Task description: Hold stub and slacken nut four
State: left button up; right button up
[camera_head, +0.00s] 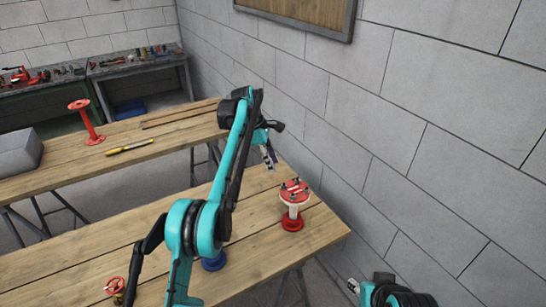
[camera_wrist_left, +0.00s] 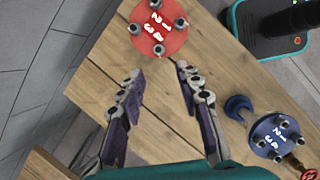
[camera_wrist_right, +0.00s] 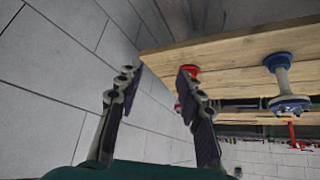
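A red-flanged stub (camera_head: 293,190) with a white neck and red base stands upright near the right end of the near table. In the left wrist view its red flange (camera_wrist_left: 161,38) carries white numerals and several dark nuts around the rim. The nut nearest the gripper (camera_wrist_left: 158,50) lies by what looks like the 4. My left gripper (camera_head: 268,157) is open and empty, above and behind the stub; its fingers (camera_wrist_left: 160,78) straddle no object. My right gripper (camera_wrist_right: 160,74) is open and empty, low beside the table's right end, with the red stub (camera_wrist_right: 190,71) partly hidden behind a finger.
A blue-flanged stub (camera_wrist_left: 270,128) stands on the near table (camera_head: 265,255), mostly hidden by my left arm in the head view. A small red valve wheel (camera_head: 115,285) lies front left. A grey block wall (camera_head: 440,150) is close on the right. A yellow tool (camera_head: 130,146) lies on the far table.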

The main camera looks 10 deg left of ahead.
jog(key=o, duration=0.9)
jog(key=shift+w+r, duration=0.15)
jog(key=shift+r, duration=0.25)
jog(key=shift+c, duration=0.2)
jog(key=o, duration=0.6)
jog(key=shift+w+a+r, duration=0.2)
jog(key=shift+w+r, duration=0.15)
jog(key=shift+w, duration=0.1)
jog(key=shift+c, duration=0.2)
jog(key=shift+o, duration=0.2)
jog(key=w+a+r+n, duration=0.1)
jog(key=w+r, duration=0.2)
jog(key=w, duration=0.3)
jog(key=shift+w+a+r, duration=0.25)
jog(key=shift+a, duration=0.15)
jog(key=n+g+y, duration=0.2)
jog(key=n+g, duration=0.1)
send_over(295, 191)
jog(key=s+d, duration=0.1)
jog(key=s, duration=0.2)
jog(key=f, duration=0.7)
jog(key=shift+w+d+f, duration=0.15)
jog(key=shift+d+f, duration=0.05)
jog(key=shift+f, duration=0.2)
jog(key=x, duration=0.8)
jog(key=shift+w, duration=0.15)
